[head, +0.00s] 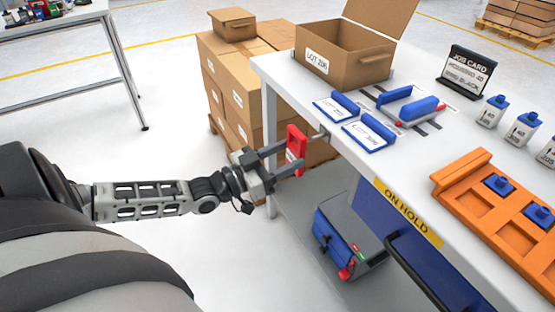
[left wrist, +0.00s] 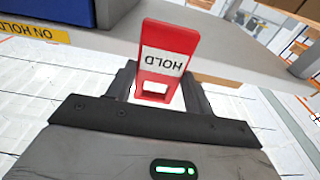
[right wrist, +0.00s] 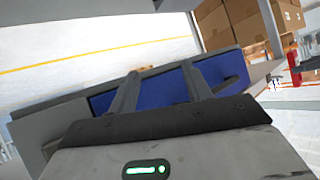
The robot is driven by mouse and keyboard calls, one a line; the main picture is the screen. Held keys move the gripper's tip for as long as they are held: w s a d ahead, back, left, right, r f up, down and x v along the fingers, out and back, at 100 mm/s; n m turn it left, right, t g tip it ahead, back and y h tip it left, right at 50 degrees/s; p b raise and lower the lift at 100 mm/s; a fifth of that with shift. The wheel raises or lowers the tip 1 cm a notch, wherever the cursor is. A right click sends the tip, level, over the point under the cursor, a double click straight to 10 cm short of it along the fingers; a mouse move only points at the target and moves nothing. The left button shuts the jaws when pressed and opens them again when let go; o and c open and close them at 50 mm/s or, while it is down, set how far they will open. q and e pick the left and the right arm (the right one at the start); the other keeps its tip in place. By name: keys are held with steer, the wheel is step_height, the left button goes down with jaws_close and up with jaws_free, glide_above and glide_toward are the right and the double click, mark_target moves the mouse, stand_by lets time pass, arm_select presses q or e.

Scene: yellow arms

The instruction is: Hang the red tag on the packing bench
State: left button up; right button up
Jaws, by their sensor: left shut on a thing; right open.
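The red tag (head: 295,143) is held by my left gripper (head: 283,158) beside the left end of the packing bench (head: 285,75). In the left wrist view the tag (left wrist: 172,38) stands between the two fingers, with an upside-down HOLD label and a slot at its near end. A small grey peg (head: 321,134) juts from the bench edge just right of the tag; whether they touch cannot be told. My right gripper (right wrist: 160,80) is open and empty, facing a blue panel under the bench. It is not seen in the head view.
On the bench stand an open carton (head: 345,55), blue-clipped cards (head: 370,132), a job card stand (head: 468,70) and an orange rack (head: 460,170). A yellow ON HOLD label (head: 408,212) is on the front edge. A blue-grey case (head: 345,240) sits below. Stacked boxes (head: 228,80) stand behind.

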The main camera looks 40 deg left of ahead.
arm_select(q)
steer(key=shift+w+d+f+b, duration=0.1)
steer(key=shift+w+d+b, duration=0.1)
steer(key=shift+w+b, duration=0.25)
steer(key=shift+f+b+x, duration=0.2)
steer(key=shift+b+x, duration=0.45)
steer(key=shift+x, duration=0.25)
steer(key=shift+f+b+x, duration=0.2)
steer(key=shift+b+x, duration=0.45)
steer(key=shift+x, duration=0.25)
steer(key=shift+w+d+f+b, duration=0.25)
steer(key=shift+w+f+b, duration=0.15)
steer(key=shift+w, duration=0.25)
arm_select(e)
steer(key=shift+a+f, duration=0.1)
steer(key=shift+f, duration=0.75)
steer(key=shift+t, duration=0.3)
steer(key=shift+f, duration=0.1)
arm_select(q)
steer(key=o, duration=1.1)
steer(key=shift+c, duration=0.2)
steer(key=shift+s+f, duration=0.1)
